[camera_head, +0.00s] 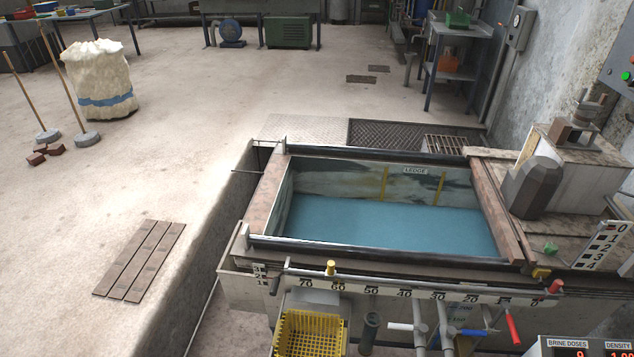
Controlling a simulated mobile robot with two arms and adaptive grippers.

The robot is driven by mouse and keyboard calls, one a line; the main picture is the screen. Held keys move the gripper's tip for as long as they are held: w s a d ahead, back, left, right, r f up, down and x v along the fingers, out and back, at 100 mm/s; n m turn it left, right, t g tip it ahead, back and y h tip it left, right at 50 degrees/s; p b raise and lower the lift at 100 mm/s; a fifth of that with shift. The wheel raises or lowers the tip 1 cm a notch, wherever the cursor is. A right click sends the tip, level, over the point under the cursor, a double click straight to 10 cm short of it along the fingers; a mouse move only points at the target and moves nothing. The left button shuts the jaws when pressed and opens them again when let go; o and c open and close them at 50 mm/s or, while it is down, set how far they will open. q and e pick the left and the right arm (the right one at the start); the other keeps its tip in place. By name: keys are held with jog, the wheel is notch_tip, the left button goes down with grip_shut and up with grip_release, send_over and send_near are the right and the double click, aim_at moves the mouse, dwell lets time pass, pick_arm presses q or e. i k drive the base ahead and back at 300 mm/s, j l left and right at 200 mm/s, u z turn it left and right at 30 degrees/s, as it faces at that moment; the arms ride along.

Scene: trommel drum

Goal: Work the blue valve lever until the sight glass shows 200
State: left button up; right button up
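The blue valve lever (473,332) is small and sits low in the head view, on pipework under the tank's front edge. It points to the right, roughly level. Beside it are a white-handled valve (401,326) on the left and a red lever (513,328) on the right. Faint blue figures, one seeming to read 200 (461,308), show just above the blue lever, below the front scale. They may belong to the sight glass, but its level cannot be read. Neither of my grippers is in view.
A tank (262,205) holds blue liquid. A yellow basket (312,335) hangs at its front left. A dark grey block (532,188) stands right of the tank. Open floor (200,170) lies left.

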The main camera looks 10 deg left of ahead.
aim_at(474, 333)
jog(key=i+l+z, duration=0.15)
jog(key=z, duration=0.2)
jog(key=i+l+z, duration=0.2)
jog(key=z, duration=0.15)
jog(key=i+l+z, duration=0.1)
jog(key=z, duration=0.25)
jog(key=i, duration=0.1)
